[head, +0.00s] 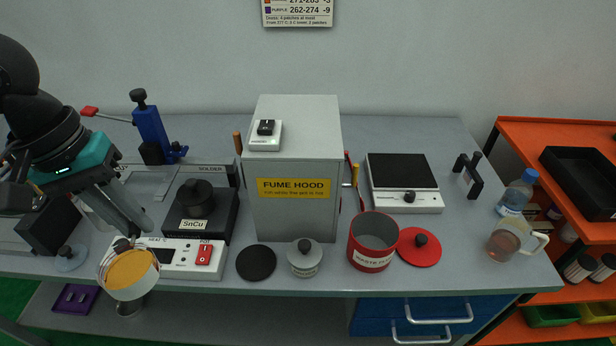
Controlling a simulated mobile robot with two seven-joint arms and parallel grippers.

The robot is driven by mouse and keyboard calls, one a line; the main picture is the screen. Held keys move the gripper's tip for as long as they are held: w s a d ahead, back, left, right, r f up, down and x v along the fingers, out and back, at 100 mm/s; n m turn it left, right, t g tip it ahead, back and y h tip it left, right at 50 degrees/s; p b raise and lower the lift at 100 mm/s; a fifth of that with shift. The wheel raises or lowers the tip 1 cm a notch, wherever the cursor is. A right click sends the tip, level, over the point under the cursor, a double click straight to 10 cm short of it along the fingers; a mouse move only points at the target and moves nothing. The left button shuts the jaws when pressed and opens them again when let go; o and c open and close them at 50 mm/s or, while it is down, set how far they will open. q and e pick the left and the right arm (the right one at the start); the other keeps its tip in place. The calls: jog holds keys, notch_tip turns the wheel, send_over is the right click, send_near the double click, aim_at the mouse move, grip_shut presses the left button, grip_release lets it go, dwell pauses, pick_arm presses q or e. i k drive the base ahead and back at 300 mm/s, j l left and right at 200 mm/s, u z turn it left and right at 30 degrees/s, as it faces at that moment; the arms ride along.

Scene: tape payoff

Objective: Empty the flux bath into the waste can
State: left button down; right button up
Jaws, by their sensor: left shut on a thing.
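My left gripper (124,243) reaches in from the left and is shut on the rim of a pale round cup with amber contents (128,270), which I take for the flux bath. The cup is held up near the table's front edge, its open top facing me. The waste can (371,255) is red, labelled, upright and open, near the front edge right of the middle. Its inside looks empty from here, though the bottom is only partly visible. A red lid with a black knob (425,254) lies flat on the table to its right. My right gripper is out of view.
A grey fume hood box (292,215) stands between the cup and the can. A lidded grey pot (305,262) and a black disc (256,264) lie along the front. A solder pot (210,222) is behind the cup. A jug (503,246) and bottle (515,195) stand right.

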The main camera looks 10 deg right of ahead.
aim_at(373, 239)
jog(key=k+l+z, duration=0.1)
jog(key=l, duration=0.45)
jog(key=l+z, duration=0.1)
jog(key=l, duration=0.5)
jog(key=i+l, duration=0.15)
jog(key=l, duration=0.2)
jog(key=i+l+z, duration=0.15)
jog(key=l, duration=0.15)
